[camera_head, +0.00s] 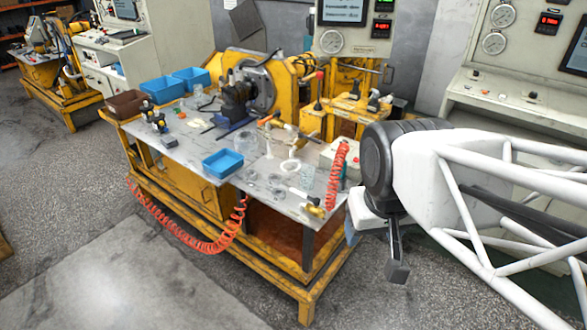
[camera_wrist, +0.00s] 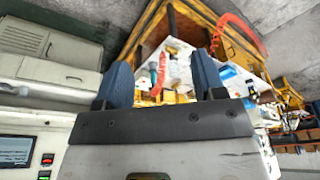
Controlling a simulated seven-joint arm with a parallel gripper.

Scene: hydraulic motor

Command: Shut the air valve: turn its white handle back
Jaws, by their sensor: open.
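The air valve (camera_head: 315,209) is a small yellow fitting at the front right corner of the workbench, beside the lower end of an orange coiled hose. Its white handle (camera_head: 299,193) points to the left along the bench top. My gripper (camera_head: 376,252) is right of that corner, in front of the bench edge and apart from the valve. In the wrist view its two blue fingers (camera_wrist: 160,64) are spread with nothing between them. The bench shows beyond them, but I cannot make out the valve or its handle there.
The orange coiled hose (camera_head: 337,178) stands close behind the valve, next to a light control box (camera_head: 342,157). Clear jars, a blue tray (camera_head: 222,162) and a white ring (camera_head: 290,165) lie on the bench. Another orange hose (camera_head: 205,245) hangs along the front. The floor in front is clear.

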